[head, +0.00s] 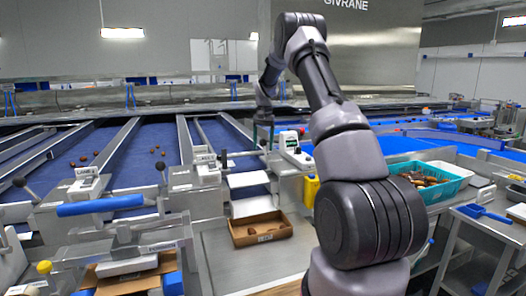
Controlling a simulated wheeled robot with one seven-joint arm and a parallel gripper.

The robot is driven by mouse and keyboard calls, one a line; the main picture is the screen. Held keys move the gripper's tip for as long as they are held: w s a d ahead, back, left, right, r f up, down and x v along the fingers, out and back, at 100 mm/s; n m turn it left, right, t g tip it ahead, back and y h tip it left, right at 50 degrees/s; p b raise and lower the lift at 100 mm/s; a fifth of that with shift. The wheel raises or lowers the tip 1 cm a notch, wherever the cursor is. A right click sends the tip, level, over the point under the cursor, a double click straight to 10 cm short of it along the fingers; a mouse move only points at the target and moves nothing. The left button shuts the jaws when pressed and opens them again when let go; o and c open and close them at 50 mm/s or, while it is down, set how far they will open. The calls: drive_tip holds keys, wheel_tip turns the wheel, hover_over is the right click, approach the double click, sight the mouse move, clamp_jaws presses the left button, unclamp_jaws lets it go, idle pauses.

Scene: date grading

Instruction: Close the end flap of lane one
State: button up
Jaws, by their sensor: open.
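A small plate reading "LANE" (85,171) sits on the lane end housing at the left; its number is too small to read surely. A blue padded bar (100,205) runs across the front below it. Black-knobbed levers stand by the lane ends, one (161,167) right of that plate. Pale sloping plates (249,180) lie at the end of the lane in the middle; I cannot tell which part is lane one's end flap or how it stands. My gripper (264,141) points down, open and empty, above the lane ends right of these plates.
A white device (294,150) and yellow bottle (311,188) stand close to my gripper.

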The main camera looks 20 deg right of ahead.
drive_tip(key=shift+f, duration=1.45)
clamp_jaws()
drive_tip(key=shift+r, duration=0.1)
